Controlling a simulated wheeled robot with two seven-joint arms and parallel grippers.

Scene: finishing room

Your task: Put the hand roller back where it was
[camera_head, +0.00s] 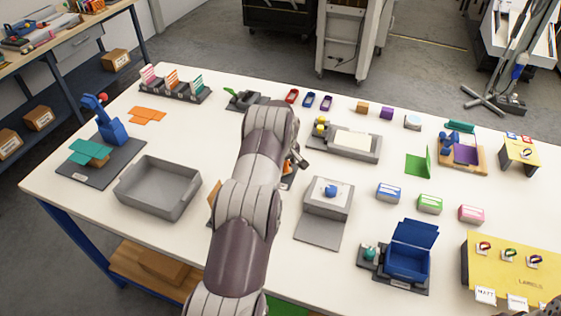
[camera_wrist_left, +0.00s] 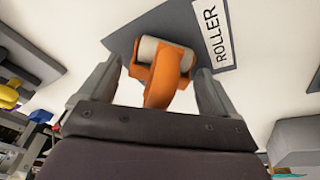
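The hand roller (camera_wrist_left: 165,65) has an orange frame and a pale cylinder. In the left wrist view it lies at a dark grey pad (camera_wrist_left: 128,42) with a white label reading ROLLER (camera_wrist_left: 212,35). My left gripper (camera_wrist_left: 160,88) has one finger on each side of the roller's orange part, with visible gaps on both sides. It looks open and not closed on the roller. In the head view my left arm covers most of the pad and roller. My right gripper is not clearly in view.
An empty grey tray (camera_head: 127,192) stands left of my arm. A grey stand (camera_head: 323,230) with a blue knob and a grey tray with a pale block (camera_head: 355,142) stand close on the right. A blue open box (camera_head: 408,262) is farther right. Bare table lies near the front left.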

